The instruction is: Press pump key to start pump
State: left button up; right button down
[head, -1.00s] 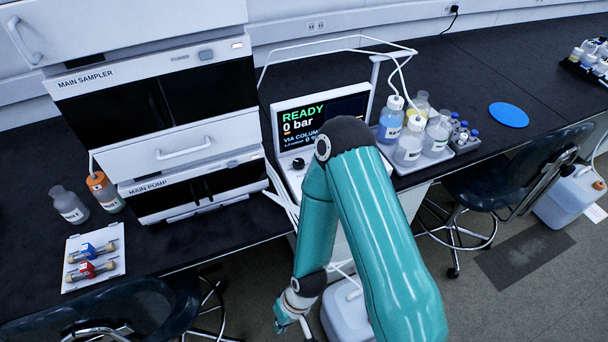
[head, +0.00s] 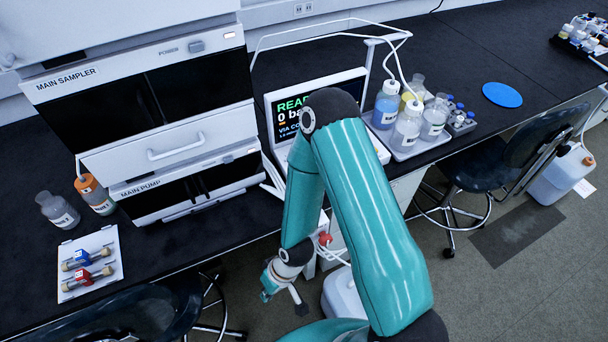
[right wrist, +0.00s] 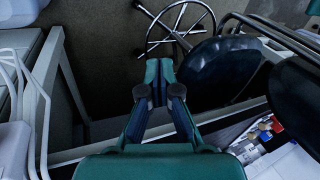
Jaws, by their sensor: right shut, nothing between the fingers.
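The control console's screen (head: 285,118) stands on the bench, mid-view in the head view. It shows green and white text, partly covered by my right arm; "REA" and "0 ba" can be read. The pump key cannot be made out; the front of the console is largely hidden behind my arm. The main pump (head: 150,205) is the lowest unit of the stack left of the console. My right gripper (head: 268,292) is shut and empty, low in front of the bench edge, apart from the console. In the right wrist view its fingers (right wrist: 159,75) are together. My left gripper is not in view.
A white tray with red and blue columns (head: 88,285) lies at the bench's left front. Solvent bottles (head: 407,128) stand in a tray right of the console, with tubing above. Dark chairs (head: 500,165) stand before the bench. A white canister (head: 343,295) is below my arm.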

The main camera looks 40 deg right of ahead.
jog(key=w+d+r+n+t, duration=0.2)
jog(key=w+d+r, duration=0.1)
jog(key=w+d, duration=0.2)
jog(key=w+d+r+n+t+p, duration=0.1)
jog(key=w+d+r+n+t, duration=0.1)
jog(key=w+d+r, duration=0.2)
jog(key=w+d+r+n+t, duration=0.2)
jog(key=w+d, duration=0.3)
jog(key=w, duration=0.3)
jog(key=shift+d+r+n+y+p, duration=0.2)
jog(key=shift+r+n, duration=0.1)
jog(key=shift+r, duration=0.15)
jog(key=shift+d+r+n+y+p, duration=0.1)
jog(key=shift+r+n+p, duration=0.05)
jog(key=shift+r+n, duration=0.2)
jog(key=d+r+n, duration=0.4)
jog(key=d, duration=0.4)
jog(key=d+r+n+h+p, duration=0.1)
jog(key=d+r+n, duration=0.3)
jog(key=d, duration=0.4)
jog(key=shift+r+t, duration=0.3)
jog(key=shift+t, duration=0.1)
jog(key=shift+s+a, duration=0.1)
notch_tip(320, 180, down, 7)
jog(key=b, duration=0.8)
jog(key=shift+f+b, duration=0.6)
jog(key=shift+f, duration=0.3)
